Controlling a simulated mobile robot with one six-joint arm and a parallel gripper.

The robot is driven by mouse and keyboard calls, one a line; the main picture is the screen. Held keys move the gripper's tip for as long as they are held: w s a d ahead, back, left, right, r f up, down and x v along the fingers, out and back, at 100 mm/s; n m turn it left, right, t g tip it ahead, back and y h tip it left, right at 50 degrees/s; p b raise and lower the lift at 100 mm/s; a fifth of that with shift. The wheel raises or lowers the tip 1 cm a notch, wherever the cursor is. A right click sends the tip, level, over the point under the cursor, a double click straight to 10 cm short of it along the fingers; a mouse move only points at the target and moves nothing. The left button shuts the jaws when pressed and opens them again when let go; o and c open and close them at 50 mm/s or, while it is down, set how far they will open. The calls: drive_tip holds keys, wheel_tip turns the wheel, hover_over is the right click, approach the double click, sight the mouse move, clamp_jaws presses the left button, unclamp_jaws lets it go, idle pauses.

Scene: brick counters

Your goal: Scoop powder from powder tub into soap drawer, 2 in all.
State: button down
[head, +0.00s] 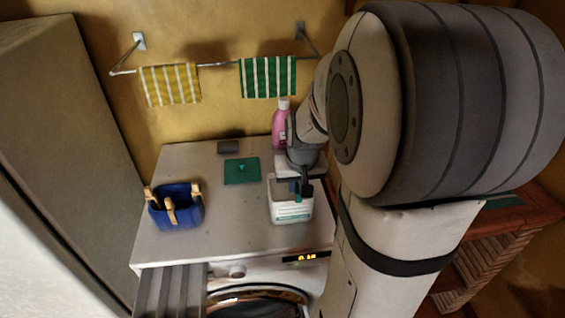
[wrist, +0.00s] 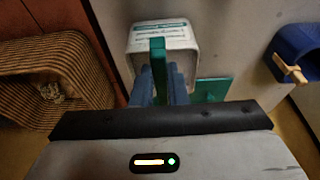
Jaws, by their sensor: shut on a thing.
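The powder tub (head: 291,212) is a white box with a green-lettered label, standing at the right front of the washing machine top. It also shows in the wrist view (wrist: 150,35). My gripper (head: 302,188) is above the tub, pointing down. It is shut on a green scoop handle (wrist: 158,62); a bit of the scoop (head: 297,198) shows at the tub. The scoop's bowl and any powder are hidden. A grey ribbed piece (head: 172,292) at the machine's front left looks like the pulled-out soap drawer; its inside is not clear.
A blue caddy (head: 178,214) with wooden pegs stands at the left of the top. A green mat (head: 242,171), a dark small block (head: 228,147) and a pink bottle (head: 281,124) are behind. Towels hang on a wall rail. A wicker basket (wrist: 48,85) is at the wrist view's left.

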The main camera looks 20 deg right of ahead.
drive_tip(key=shift+w+d+r+g+y+p, duration=0.2)
drive_tip(key=shift+w+g+p, duration=0.45)
drive_tip(key=shift+p, duration=1.15)
drive_tip(key=shift+w+d+r+g+y+p, duration=0.1)
drive_tip(key=shift+w+r+g+y+p, duration=0.15)
drive_tip(key=shift+g+p, duration=1.2)
drive_tip(key=shift+w+p, duration=0.1)
drive_tip(key=shift+p, duration=0.8)
wheel_tip(320, 180, down, 6)
drive_tip(key=f+b, duration=0.1)
drive_tip(key=b, duration=0.4)
drive_tip(key=shift+t, duration=0.7)
drive_tip(key=shift+s+a+r+p, duration=0.15)
drive_tip(key=shift+r+p, duration=0.1)
drive_tip(key=shift+r, duration=0.6)
drive_tip(key=shift+s+d+r+p, duration=0.1)
drive_tip(key=shift+r+p, duration=0.15)
drive_tip(key=shift+r, duration=0.6)
drive_tip(key=shift+s+a+r+p, duration=0.15)
drive_tip(key=shift+r+p, duration=0.1)
drive_tip(key=shift+r, duration=0.6)
drive_tip(key=shift+s+f+b, duration=0.1)
drive_tip(key=shift+b, duration=0.5)
drive_tip(key=shift+s+t+b, duration=0.15)
drive_tip(key=shift+t+b, duration=0.2)
drive_tip(key=shift+t, duration=0.15)
drive_tip(key=r+t+b, duration=0.1)
drive_tip(key=s+r+t+h+b, duration=0.1)
drive_tip(key=b, duration=0.1)
drive_tip(key=shift+a, duration=0.15)
